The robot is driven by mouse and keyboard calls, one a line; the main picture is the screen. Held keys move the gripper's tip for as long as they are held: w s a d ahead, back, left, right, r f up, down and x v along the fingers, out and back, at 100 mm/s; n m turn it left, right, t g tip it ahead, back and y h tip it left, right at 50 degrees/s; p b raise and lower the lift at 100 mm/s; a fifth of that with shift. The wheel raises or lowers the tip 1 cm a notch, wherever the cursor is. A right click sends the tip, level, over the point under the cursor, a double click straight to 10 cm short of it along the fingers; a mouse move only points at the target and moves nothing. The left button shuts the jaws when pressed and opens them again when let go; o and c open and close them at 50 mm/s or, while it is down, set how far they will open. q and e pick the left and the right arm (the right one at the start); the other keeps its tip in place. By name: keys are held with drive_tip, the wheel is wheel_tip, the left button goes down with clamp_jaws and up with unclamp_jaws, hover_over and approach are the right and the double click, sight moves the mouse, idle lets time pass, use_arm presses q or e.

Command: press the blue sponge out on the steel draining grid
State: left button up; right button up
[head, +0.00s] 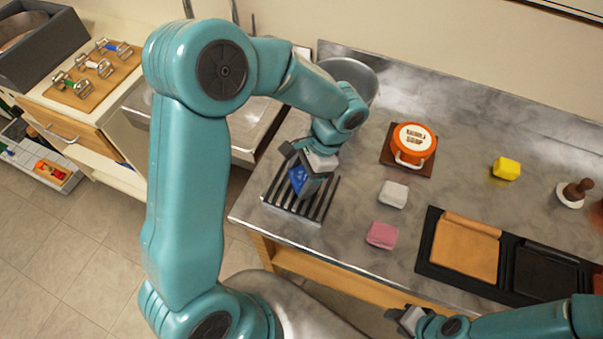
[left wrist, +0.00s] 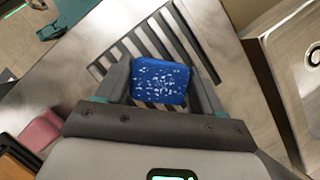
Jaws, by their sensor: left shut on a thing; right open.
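The blue sponge (left wrist: 160,80) is between the two fingers of my left gripper (left wrist: 162,88), which is shut on it. Its face has pale specks. In the head view the sponge (head: 298,178) shows partly behind the fingers of my left gripper (head: 308,172). The steel draining grid (head: 312,212) lies at the left end of the counter, and the sponge is over it. The grid's dark slots (left wrist: 133,48) also show around the sponge in the left wrist view. I cannot tell whether the sponge touches the bars. My right gripper (head: 407,318) is open and empty, low in front of the counter.
A white sponge (head: 393,194) and a pink sponge (head: 382,235) lie right of the grid. A yellow sponge (head: 506,168) and an orange soap tub (head: 413,142) stand further back. A black tray (head: 425,262) holds leather pieces. A sink (head: 243,133) is left of the grid.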

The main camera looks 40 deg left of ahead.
use_arm(q)
drive_tip(key=shift+w+f, duration=0.1)
drive_tip(key=shift+w, duration=0.1)
drive_tip(key=shift+s, duration=0.1)
drive_tip(key=shift+s, duration=0.1)
drive_tip(key=shift+f, duration=0.25)
drive_tip(key=shift+b, duration=0.3)
drive_tip(key=shift+f, duration=0.2)
drive_tip(key=shift+f, duration=0.1)
